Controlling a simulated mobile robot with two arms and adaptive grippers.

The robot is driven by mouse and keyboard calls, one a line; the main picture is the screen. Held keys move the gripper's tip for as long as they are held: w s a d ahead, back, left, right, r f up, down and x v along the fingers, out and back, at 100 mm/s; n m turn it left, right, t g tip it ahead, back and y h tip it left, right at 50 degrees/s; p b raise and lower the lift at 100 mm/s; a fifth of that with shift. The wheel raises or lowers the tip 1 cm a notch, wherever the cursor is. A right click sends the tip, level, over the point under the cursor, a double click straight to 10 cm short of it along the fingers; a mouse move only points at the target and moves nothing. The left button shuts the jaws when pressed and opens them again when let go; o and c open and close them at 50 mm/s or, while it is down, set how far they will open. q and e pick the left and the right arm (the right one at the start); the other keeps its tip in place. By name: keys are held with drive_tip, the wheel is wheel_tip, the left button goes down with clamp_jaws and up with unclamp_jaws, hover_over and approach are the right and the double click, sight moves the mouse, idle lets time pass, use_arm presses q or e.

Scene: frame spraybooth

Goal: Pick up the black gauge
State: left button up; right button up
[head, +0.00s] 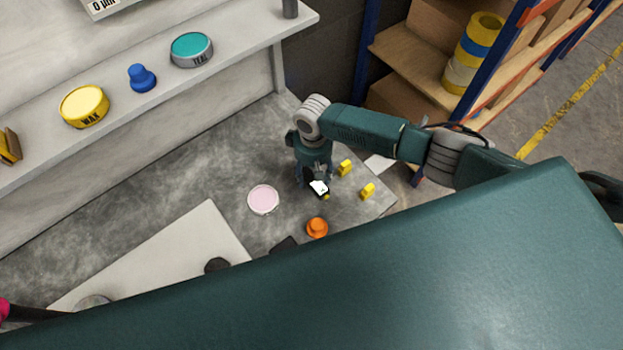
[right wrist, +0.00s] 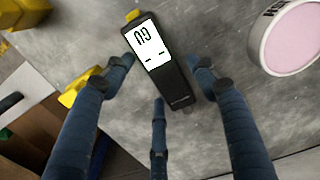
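The black gauge (right wrist: 176,84) lies on the grey worktop, with a white display and a yellow tip at its upper end in the right wrist view. In the head view the gauge (head: 319,188) is partly hidden under my right gripper (head: 314,180). My right gripper (right wrist: 161,72) is open, with one finger on each side of the gauge and a third finger near its lower left side. Gaps show between the fingers and the gauge in this view. The height of the fingertips over the worktop is hard to tell. My left gripper is not in view.
Two yellow pieces (head: 345,167) (head: 367,191), an orange knob (head: 317,227) and a pink-topped round tin (head: 263,200) lie around the gauge. A shelf with tins (head: 192,49) runs behind. A pale board (head: 165,257) lies left. The worktop's right edge is close.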

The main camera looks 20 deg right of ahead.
drive_tip(key=c, duration=0.9)
wheel_tip(320, 180, up, 20)
drive_tip(key=shift+r+p, duration=0.1)
drive_tip(key=shift+p, duration=0.5)
